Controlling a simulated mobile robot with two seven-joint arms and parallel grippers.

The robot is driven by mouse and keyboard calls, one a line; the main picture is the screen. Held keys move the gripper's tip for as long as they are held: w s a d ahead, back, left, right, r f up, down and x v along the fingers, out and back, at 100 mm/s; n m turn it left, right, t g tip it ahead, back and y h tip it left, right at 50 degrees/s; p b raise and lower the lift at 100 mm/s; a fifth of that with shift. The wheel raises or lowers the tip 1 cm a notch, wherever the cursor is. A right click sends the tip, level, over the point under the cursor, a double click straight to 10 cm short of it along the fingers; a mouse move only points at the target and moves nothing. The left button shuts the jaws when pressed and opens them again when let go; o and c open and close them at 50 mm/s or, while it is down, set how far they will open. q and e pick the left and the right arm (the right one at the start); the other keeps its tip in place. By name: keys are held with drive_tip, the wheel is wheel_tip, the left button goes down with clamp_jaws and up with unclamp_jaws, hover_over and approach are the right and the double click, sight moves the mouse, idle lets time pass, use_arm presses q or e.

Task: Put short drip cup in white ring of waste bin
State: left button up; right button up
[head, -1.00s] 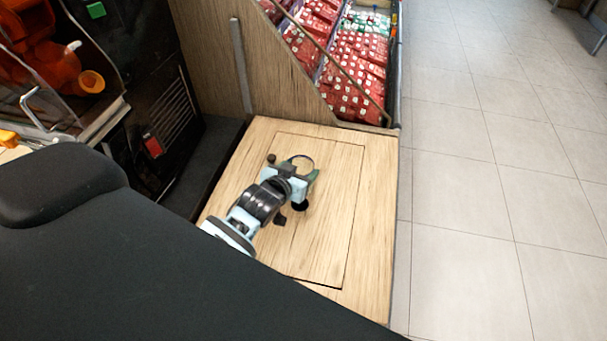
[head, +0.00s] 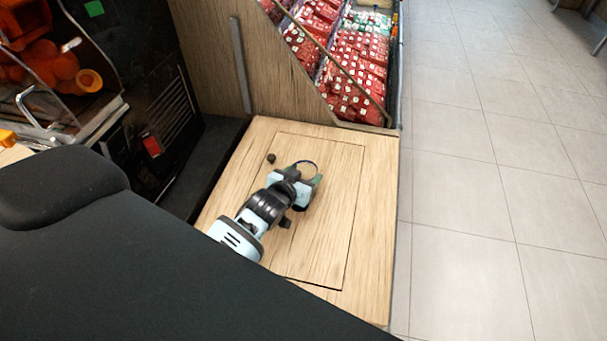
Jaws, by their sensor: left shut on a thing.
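My left gripper (head: 303,177) is above the wooden top of a low cabinet (head: 335,215), pointing away from me. It is shut on a small round thing with a thin dark rim (head: 309,163), which looks like the short drip cup. The gripper and wrist hide most of it, and I cannot tell whether it touches the top. No white ring shows clearly; the round rim at the gripper is the only ring shape there. My right gripper is not in view.
The dark machine with orange parts (head: 62,65) stands at the left. A display of red packs (head: 355,65) is behind the cabinet. Tiled floor (head: 490,200) lies open at right.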

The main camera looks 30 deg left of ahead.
use_arm(q)
drive_tip(key=shift+f, duration=0.2)
drive_tip(key=o, duration=1)
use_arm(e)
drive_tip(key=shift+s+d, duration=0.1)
use_arm(q)
drive_tip(key=shift+r, duration=0.35)
drive_tip(key=p+v, duration=0.1)
drive_tip(key=v, duration=0.9)
drive_tip(key=shift+s, duration=0.3)
drive_tip(key=shift+o, duration=0.2)
drive_tip(key=shift+s+d+r, duration=0.1)
drive_tip(key=shift+s+r, duration=0.2)
drive_tip(key=shift+s, duration=0.35)
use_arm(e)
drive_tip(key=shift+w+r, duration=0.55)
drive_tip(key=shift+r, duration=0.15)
